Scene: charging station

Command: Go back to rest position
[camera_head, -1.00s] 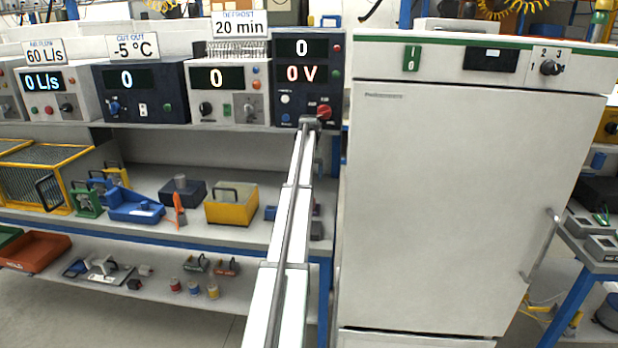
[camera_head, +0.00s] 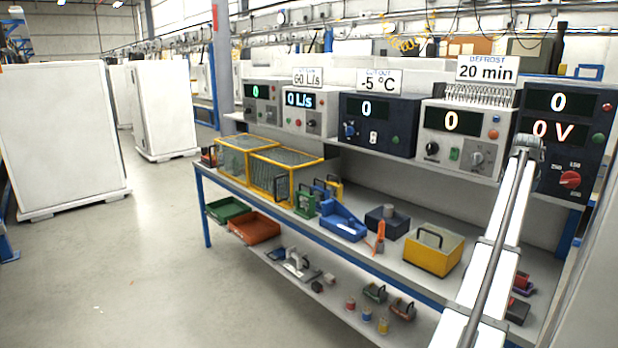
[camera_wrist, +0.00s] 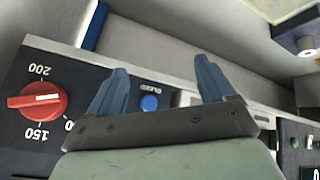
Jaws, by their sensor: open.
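My gripper (camera_wrist: 158,92) shows in the wrist view with two blue-grey fingers spread apart and nothing between them. It is near the front of the dark blue voltage unit, whose panel (camera_wrist: 20,88) shows there with a red knob (camera_wrist: 38,102) at left and a blue button (camera_wrist: 150,103) beside the left finger. In the head view my arm reaches up in front of the voltage unit (camera_head: 558,150), which reads 0 and 0 V. The fingers cannot be made out in that view.
Other instruments, including the defrost unit (camera_head: 462,135), line the upper shelf. White cabinets (camera_head: 60,135) stand at left. The floor (camera_head: 150,270) at left is open.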

